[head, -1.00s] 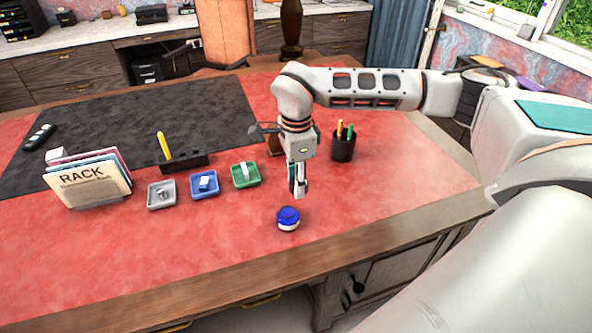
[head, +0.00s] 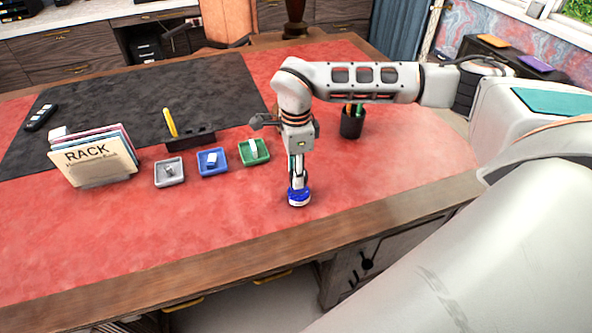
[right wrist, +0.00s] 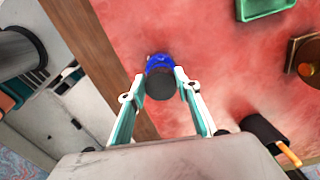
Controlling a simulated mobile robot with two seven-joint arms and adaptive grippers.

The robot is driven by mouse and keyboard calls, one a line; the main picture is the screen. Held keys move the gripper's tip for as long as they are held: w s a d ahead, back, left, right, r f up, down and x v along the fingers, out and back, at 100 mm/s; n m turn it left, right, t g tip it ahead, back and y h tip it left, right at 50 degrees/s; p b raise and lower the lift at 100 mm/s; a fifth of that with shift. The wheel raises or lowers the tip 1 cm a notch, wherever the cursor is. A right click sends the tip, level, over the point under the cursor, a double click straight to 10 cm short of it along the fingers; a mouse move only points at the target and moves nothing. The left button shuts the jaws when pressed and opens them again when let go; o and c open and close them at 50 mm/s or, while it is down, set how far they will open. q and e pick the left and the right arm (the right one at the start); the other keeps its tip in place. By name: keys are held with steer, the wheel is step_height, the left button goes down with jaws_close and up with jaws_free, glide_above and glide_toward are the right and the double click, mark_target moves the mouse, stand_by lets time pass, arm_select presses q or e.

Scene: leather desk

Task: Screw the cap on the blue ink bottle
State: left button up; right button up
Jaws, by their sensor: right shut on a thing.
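The blue ink bottle (head: 299,198) stands upright on the red desk top near its front edge, and it also shows in the right wrist view (right wrist: 157,61). My right gripper (head: 298,182) points straight down over the bottle. In the right wrist view its fingers (right wrist: 160,79) are shut on a dark round cap (right wrist: 160,86). The cap is at the bottle's top, in line with it and covering part of it. I cannot tell whether the threads are engaged. My left gripper is not in view.
Grey (head: 169,173), blue (head: 212,163) and green (head: 254,152) trays with small items stand left of the bottle. A paper rack (head: 96,163) is farther left. A dark pen cup (head: 351,124) stands behind to the right. The desk's wooden front edge (head: 238,256) is close.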

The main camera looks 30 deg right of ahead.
steer(key=shift+f+b, duration=0.35)
steer(key=shift+f, duration=0.3)
steer(key=shift+f, duration=0.2)
steer(key=shift+r+p, duration=0.3)
steer(key=shift+p, duration=0.25)
stand_by(0.6)
steer(key=shift+f, duration=0.8)
stand_by(2.2)
steer(key=o, duration=0.9)
steer(key=shift+c, duration=0.2)
steer(key=shift+r, duration=0.15)
